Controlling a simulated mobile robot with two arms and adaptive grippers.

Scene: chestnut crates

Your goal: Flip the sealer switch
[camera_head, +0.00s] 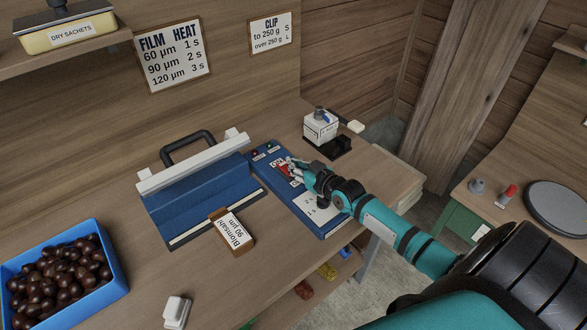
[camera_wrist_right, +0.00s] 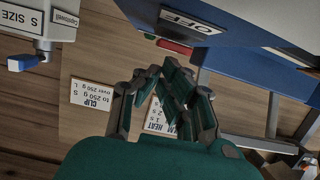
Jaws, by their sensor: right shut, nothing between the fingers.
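The blue sealer (camera_head: 219,187) stands on the bench with its white-edged lid raised and a dark handle behind it. Its control panel (camera_head: 310,208) lies to the right, with a red switch (camera_head: 284,169) beside a label that seems to read ON. My right gripper (camera_head: 292,170) is shut and empty, right at the switch and partly covering it; I cannot tell whether it touches. In the wrist view the shut fingers (camera_wrist_right: 167,85) show below a plate marked OFF (camera_wrist_right: 188,21). The switch's exact position is unclear. My left gripper is out of view.
A blue crate (camera_head: 124,279) of chestnuts stands at the left front. A labelled wooden block (camera_head: 231,233) sits before the sealer. A white clip box (camera_head: 320,128) stands behind the panel. A small white object (camera_head: 176,312) lies near the front edge.

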